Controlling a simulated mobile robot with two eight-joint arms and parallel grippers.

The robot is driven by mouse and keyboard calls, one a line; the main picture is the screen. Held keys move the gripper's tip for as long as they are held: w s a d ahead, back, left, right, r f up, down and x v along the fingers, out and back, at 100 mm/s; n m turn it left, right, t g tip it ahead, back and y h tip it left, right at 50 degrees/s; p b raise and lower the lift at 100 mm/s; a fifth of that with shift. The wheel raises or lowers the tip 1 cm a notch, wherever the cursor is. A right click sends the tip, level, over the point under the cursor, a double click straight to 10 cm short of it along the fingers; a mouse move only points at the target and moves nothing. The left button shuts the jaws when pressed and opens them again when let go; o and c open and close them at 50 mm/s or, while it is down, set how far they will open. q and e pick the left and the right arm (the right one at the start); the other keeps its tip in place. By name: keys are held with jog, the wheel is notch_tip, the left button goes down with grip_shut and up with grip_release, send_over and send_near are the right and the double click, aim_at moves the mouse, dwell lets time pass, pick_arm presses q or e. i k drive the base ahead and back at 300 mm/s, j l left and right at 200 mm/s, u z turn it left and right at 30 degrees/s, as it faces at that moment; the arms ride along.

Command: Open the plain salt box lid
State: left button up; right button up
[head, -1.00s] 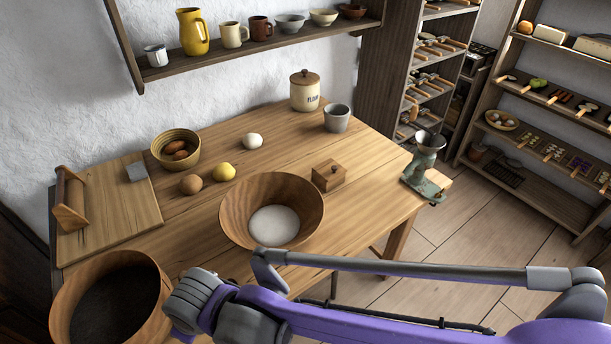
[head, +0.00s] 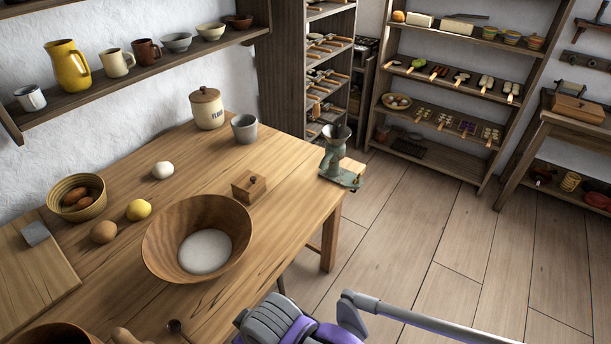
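A small plain wooden box (head: 249,187) with a small knob on top stands on the wooden table, right of the large wooden bowl; its lid looks shut. Another brown wooden box (head: 578,107) stands on a side table at the far right; its lid also looks shut. No lettering shows on either, so I cannot tell for certain which is the salt box. A purple and grey part of my arm shows at the bottom. No fingertips of either gripper are in view.
The large bowl (head: 197,238) holds something white. A flour jar (head: 207,109), grey cup (head: 245,128) and green grinder (head: 340,160) stand along the table's far and right parts. Shelves (head: 440,125) stand behind. The plank floor (head: 425,225) between the tables is clear.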

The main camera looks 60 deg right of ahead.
aim_at(249, 181)
jog(key=i+z, duration=0.15)
jog(key=z, duration=1.3)
jog(key=l+u, duration=0.1)
jog(key=u, duration=0.3)
jog(key=i+l+u, duration=0.15)
jog(key=u, duration=0.15)
jog(key=i+l+u, duration=0.1)
jog(key=l+u, duration=0.45)
jog(key=l, duration=0.15)
jog(key=i+l, duration=0.1)
jog(key=l, duration=0.4)
jog(key=i+l+u, duration=0.15)
jog(key=l, duration=0.9)
jog(key=u, duration=0.05)
